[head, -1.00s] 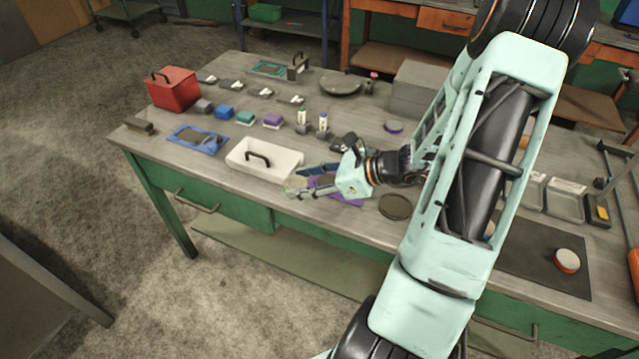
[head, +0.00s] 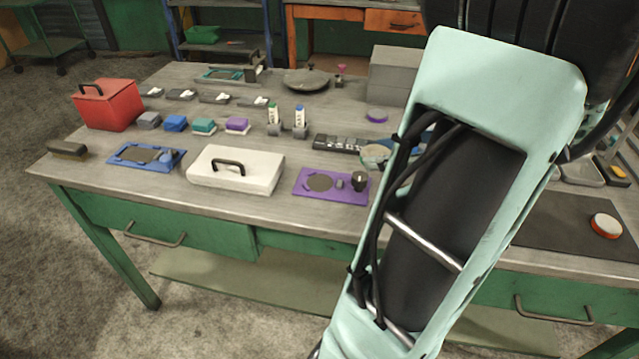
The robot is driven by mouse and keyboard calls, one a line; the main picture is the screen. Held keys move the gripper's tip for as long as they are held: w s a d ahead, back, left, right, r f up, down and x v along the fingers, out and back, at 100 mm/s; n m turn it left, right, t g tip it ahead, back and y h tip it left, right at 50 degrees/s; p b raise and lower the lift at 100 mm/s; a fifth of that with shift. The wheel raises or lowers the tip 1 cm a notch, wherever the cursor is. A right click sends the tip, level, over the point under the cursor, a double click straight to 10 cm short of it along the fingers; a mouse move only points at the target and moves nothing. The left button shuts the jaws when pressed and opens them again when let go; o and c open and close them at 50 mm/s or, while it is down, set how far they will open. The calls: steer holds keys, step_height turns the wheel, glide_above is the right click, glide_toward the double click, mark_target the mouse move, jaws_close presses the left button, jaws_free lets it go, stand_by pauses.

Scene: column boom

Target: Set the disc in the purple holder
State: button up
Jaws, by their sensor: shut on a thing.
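The purple holder (head: 345,196) lies flat near the table's front edge. It has a dark round area, a small grey block and a black knob on it. My gripper (head: 377,158) is mostly hidden behind my arm; only its tip end shows, just beyond the holder's back right corner, apart from it. It is shut on a small, round greyish-tan thing, seemingly the disc (head: 374,153). The hold itself is hard to make out.
A white lidded box (head: 235,180) stands left of the holder. A black segmented strip (head: 338,143) lies behind it. A blue holder (head: 165,163), a red box (head: 108,105) and a purple-rimmed round piece (head: 376,115) are also on the table. My arm covers the table right of the holder.

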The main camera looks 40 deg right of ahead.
steer(key=b+x, duration=0.1)
steer(key=x, duration=0.6)
steer(key=b, duration=0.2)
glide_above(327, 186)
steer(key=f, duration=0.5)
steer(key=shift+s+d+f, duration=0.1)
steer(key=shift+s+d, duration=0.1)
steer(key=shift+s, duration=0.1)
steer(key=shift+w+a+f+b, duration=0.15)
steer(key=shift+f+b, duration=0.15)
steer(key=shift+f, duration=0.65)
steer(key=shift+w+f+b, duration=0.15)
steer(key=shift+f+b, duration=0.15)
steer(key=shift+f, duration=0.6)
steer(key=shift+f, duration=0.2)
steer(key=o, duration=1.5)
steer(key=shift+s+d+r, duration=0.2)
steer(key=shift+s+r, duration=0.1)
steer(key=shift+r, duration=0.1)
steer(key=p+v, duration=0.2)
steer(key=v, duration=0.9)
steer(key=shift+s+p, duration=0.2)
steer(key=shift+p, duration=0.1)
